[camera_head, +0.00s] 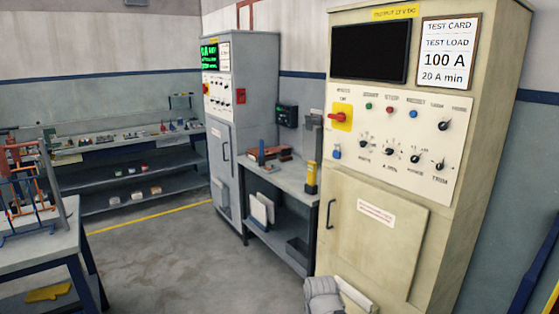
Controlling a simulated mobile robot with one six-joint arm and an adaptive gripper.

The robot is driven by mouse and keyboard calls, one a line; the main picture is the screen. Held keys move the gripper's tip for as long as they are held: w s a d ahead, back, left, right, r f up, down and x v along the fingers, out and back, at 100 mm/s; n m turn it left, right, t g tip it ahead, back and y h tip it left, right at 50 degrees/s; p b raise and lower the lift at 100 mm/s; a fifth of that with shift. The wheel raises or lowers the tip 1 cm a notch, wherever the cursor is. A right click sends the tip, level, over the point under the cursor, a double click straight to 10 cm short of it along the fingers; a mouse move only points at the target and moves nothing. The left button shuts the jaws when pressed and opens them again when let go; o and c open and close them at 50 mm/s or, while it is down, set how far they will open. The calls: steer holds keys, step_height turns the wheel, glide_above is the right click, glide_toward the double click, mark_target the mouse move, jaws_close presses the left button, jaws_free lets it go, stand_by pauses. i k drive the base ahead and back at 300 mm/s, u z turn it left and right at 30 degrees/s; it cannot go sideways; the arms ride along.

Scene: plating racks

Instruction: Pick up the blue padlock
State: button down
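A small blue item (337,153) that looks like the blue padlock is on the control panel of the cream cabinet (378,238), at the panel's lower left. It is just below a red rotary switch (340,117) on a yellow plate. It is too small to tell whether its shackle is open or locked onto anything. A grey rounded part, probably my arm, shows at the bottom edge. My gripper's fingertips are not visible.
A bench (283,178) stands between the cream cabinet and a grey cabinet (256,105). A table with racks (40,248) is at the left. Shelves (150,165) line the back wall. The floor (190,255) between is clear.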

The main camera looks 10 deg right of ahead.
mark_target(337, 155)
steer(key=z, duration=0.3)
steer(key=i, duration=0.7)
steer(key=z, duration=0.6)
steer(key=i, duration=0.8)
steer(key=u, duration=0.1)
